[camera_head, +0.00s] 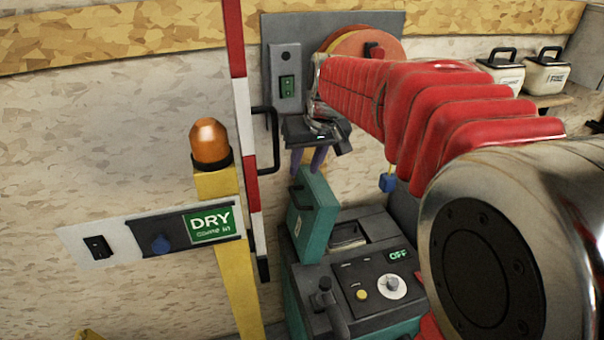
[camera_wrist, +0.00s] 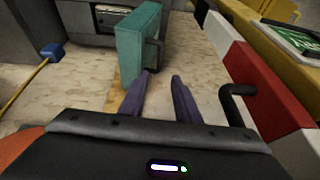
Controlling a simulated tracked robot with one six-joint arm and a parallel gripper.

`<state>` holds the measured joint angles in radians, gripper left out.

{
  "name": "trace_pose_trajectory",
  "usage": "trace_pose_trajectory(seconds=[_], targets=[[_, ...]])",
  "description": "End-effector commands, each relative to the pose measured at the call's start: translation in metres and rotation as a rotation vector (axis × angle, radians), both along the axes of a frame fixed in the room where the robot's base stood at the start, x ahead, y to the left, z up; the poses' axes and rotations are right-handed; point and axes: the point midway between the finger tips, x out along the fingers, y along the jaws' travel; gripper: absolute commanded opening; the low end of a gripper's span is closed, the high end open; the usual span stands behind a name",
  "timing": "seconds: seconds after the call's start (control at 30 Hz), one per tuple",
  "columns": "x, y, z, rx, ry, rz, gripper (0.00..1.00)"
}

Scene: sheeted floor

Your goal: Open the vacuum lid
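The vacuum (camera_head: 375,319) is a teal box with a grey top, in the lower middle of the head view. Its teal lid (camera_head: 316,211) stands upright and raised at the left of the top, with a dark recess beside it. The lid (camera_wrist: 136,42) also shows in the wrist view, with a dark handle (camera_wrist: 156,54) on its right face. My gripper (camera_head: 309,163) has purple fingers, above and behind the lid in the head view. In the wrist view my gripper (camera_wrist: 159,85) is open and empty, with the fingers apart below the lid's lower end.
A red-and-white striped barrier pole (camera_head: 242,110) with a black handle is left of my gripper. An orange lamp (camera_head: 210,142) on a yellow post and a DRY panel (camera_head: 211,222) are further left. A knob panel (camera_head: 377,281) reads OFF. Two white containers (camera_head: 547,76) sit on a shelf.

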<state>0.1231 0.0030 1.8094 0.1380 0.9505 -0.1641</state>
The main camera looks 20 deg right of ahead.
Motion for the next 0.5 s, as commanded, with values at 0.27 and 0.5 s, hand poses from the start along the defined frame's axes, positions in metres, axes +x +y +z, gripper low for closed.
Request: trace_pose_trajectory(seconds=[0.27,0.5], targets=[[-0.0021,-0.0005,0.0051,0.0,0.0,0.0,0.29],[-0.0053,-0.0002,0.0022,0.0,0.004,-0.004,0.18]])
